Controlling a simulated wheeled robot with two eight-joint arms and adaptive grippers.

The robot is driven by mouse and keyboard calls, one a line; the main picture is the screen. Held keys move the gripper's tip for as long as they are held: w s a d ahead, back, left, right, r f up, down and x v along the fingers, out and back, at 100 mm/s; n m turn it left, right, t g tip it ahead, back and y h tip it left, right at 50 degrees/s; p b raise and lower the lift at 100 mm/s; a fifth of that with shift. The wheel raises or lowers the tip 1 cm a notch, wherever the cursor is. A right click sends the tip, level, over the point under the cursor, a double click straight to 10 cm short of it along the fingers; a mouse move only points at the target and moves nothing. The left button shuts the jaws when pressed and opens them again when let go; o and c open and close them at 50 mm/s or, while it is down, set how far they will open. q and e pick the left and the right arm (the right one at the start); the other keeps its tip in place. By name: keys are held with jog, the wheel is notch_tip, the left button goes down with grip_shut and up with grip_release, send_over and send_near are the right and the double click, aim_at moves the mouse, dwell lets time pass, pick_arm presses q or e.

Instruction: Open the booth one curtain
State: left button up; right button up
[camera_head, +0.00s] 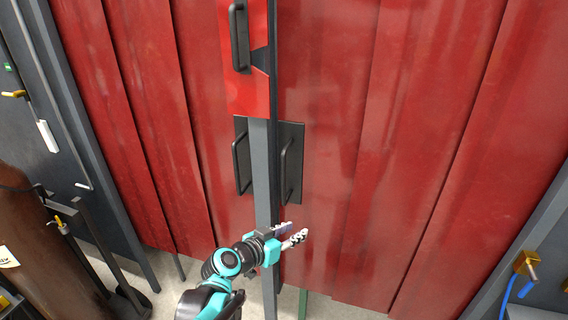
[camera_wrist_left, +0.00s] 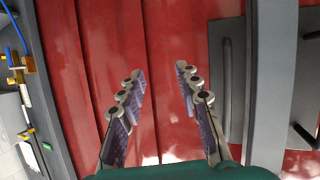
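Red curtains hang on both sides of a grey post (camera_head: 262,175) in the head view: a left curtain (camera_head: 150,110) and a right curtain (camera_head: 400,150). I cannot tell which is booth one. The left one has a black handle (camera_head: 240,165) beside the post; the right one has a black handle (camera_head: 288,165) on a dark plate. My left gripper (camera_head: 293,236) is open and empty, below the right handle, before the right curtain. In the wrist view, its fingers (camera_wrist_left: 160,95) are spread toward red curtain, with a handle (camera_wrist_left: 227,88) beside them, apart. My right gripper is out of view.
A red plate with another black handle (camera_head: 240,35) is higher on the post. A brown cylinder (camera_head: 40,245) stands at the left. A grey frame with a brass fitting (camera_head: 525,263) and blue hose is at the right. Pale floor shows below the curtains.

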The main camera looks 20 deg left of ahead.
aim_at(282, 179)
pick_arm(q)
jog(key=w+a+r+t+y+p, duration=0.1)
jog(key=w+a+r+t+p, duration=0.4)
jog(key=w+a, duration=0.35)
jog(key=shift+n, duration=0.4)
jog(key=x, duration=0.2)
jog(key=b+x, duration=0.1)
jog(key=x, duration=0.1)
jog(key=b+x, duration=0.1)
jog(key=x, duration=0.1)
jog(key=shift+w+d+r, duration=0.1)
jog(key=shift+w+r, duration=0.25)
jog(key=shift+w, duration=0.05)
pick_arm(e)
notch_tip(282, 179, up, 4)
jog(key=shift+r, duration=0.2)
pick_arm(q)
grip_shut()
